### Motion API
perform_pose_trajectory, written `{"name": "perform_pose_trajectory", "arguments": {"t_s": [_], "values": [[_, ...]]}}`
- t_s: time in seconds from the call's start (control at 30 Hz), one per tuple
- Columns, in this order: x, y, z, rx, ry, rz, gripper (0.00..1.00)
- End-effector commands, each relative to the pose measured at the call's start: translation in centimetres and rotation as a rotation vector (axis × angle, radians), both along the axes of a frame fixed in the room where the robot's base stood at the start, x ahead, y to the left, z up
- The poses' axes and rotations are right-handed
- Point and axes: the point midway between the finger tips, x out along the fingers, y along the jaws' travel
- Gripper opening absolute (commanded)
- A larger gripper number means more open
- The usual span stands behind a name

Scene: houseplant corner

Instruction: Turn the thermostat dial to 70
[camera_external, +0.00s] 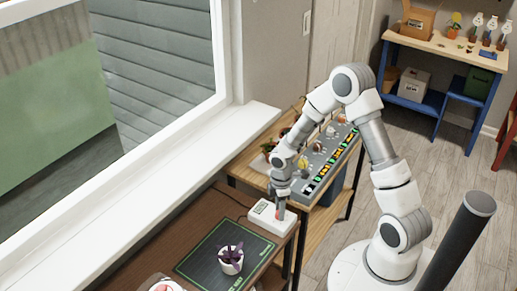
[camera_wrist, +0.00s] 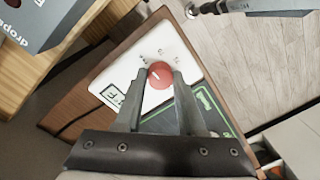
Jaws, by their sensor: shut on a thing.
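The thermostat is a white box (camera_external: 266,221) at the right end of the brown table beside the window sill. It fills the middle of the wrist view (camera_wrist: 133,72), where its round red dial (camera_wrist: 159,74) lies between the two fingertips. My gripper (camera_wrist: 160,76) is shut on the dial, one finger on each side; it also shows in the external view (camera_external: 281,208), reaching down onto the box. A short pale pointer line shows on the dial's left part. Dark scale marks surround the dial, too small to read. A small display (camera_wrist: 112,95) sits on the box, its digits unclear.
A dark green-edged mat (camera_external: 205,254) with a potted purple plant (camera_external: 231,262) lies left of the thermostat. A wooden bench with a grey tray (camera_external: 327,170) of small items stands just behind. A blue-framed shelf (camera_external: 449,100) stands far right.

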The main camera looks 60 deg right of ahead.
Motion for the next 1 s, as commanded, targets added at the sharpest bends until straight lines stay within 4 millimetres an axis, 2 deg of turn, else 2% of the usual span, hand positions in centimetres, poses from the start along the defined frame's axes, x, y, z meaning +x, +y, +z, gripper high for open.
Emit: {"name": "perform_pose_trajectory", "arguments": {"t_s": [0.6,1.0], "values": [[-0.1,-0.03,-0.05,-0.002,0.0,-0.52,0.0],[-0.11,-0.01,0.02,-0.001,0.001,-0.699,0.0]]}}
